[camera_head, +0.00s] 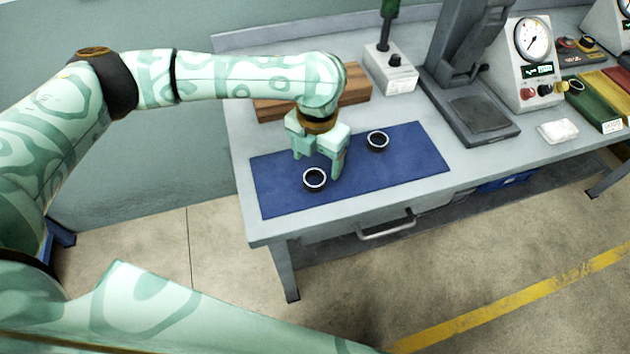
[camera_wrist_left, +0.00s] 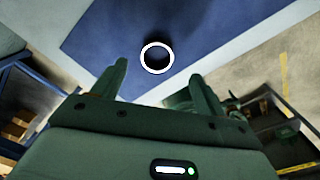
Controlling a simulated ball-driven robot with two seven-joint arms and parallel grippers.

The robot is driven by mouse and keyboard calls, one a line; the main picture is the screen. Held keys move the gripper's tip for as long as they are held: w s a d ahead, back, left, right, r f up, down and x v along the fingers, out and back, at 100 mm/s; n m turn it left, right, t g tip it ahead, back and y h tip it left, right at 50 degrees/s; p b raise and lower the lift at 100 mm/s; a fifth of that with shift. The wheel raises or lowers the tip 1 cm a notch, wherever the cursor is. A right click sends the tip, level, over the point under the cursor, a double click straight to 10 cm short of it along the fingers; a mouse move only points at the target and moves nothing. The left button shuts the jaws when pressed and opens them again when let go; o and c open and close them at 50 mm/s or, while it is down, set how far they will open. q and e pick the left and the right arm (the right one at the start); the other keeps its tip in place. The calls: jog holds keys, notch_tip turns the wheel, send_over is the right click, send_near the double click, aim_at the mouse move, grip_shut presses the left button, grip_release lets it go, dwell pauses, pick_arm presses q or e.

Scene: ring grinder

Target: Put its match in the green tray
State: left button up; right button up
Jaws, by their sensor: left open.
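Two dark rings with pale top rims lie on the blue mat: a nearer ring (camera_head: 314,188) and a farther ring (camera_head: 377,148) to its right. My left gripper (camera_head: 318,166) is open and empty, pointing down just above and behind the nearer ring. One ring also shows in the left wrist view (camera_wrist_left: 157,72), beyond and between the open fingers (camera_wrist_left: 160,84). The green tray (camera_head: 594,106) stands at the right of the bench, with a dark ring (camera_head: 576,87) at its far end. My right gripper is not in view.
The blue mat (camera_head: 415,160) is otherwise bare. A wooden block (camera_head: 270,108) lies behind it. A grey press stand (camera_head: 480,120), a gauge box (camera_head: 528,65) and a white pad (camera_head: 558,132) lie between mat and tray. Yellow and red trays (camera_head: 608,90) adjoin the green one.

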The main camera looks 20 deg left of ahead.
aim_at(315, 183)
pick_arm(q)
jog(key=f+b, duration=0.1)
jog(key=f, duration=0.2)
jog(key=f+b, duration=0.1)
jog(key=f, duration=0.2)
jog(key=shift+w+a, duration=0.1)
jog(key=shift+a, duration=0.1)
jog(key=shift+r, duration=0.15)
jog(key=c, duration=1.2)
